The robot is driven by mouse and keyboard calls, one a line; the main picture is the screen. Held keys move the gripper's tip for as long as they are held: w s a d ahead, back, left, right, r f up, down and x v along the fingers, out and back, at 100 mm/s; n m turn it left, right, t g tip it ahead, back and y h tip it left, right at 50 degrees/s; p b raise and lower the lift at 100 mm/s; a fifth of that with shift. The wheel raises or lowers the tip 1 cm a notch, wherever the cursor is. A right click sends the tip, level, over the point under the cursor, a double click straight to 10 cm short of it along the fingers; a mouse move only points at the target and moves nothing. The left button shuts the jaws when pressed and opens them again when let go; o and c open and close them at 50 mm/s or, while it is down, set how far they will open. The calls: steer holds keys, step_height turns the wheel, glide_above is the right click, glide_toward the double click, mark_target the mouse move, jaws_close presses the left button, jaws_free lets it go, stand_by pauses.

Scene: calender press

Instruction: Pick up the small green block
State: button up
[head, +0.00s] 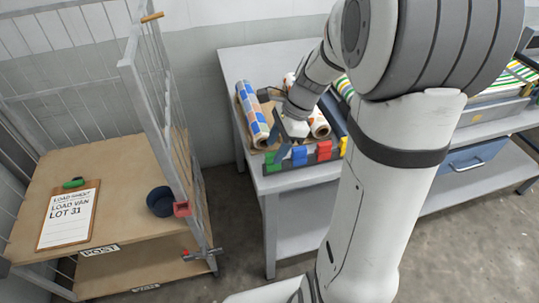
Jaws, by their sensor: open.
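The small green block (270,161) is at the left end of a row of coloured blocks, along the front edge of the grey table. It sits in or on a dark strip, and its right side is close to my gripper. My gripper (284,149) is open and points down at the left part of the row, just right of the green block. I cannot tell whether a finger touches it.
A blue block (299,155), a red block (324,151) and a yellow block (343,146) stand to the right. Printed rolls (253,115) lie behind on the table (238,62).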

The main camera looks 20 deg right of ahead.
mark_target(273, 154)
steer(key=x, duration=0.5)
steer(key=shift+d+f, duration=0.2)
steer(key=shift+f, duration=0.05)
steer(key=c, duration=1.1)
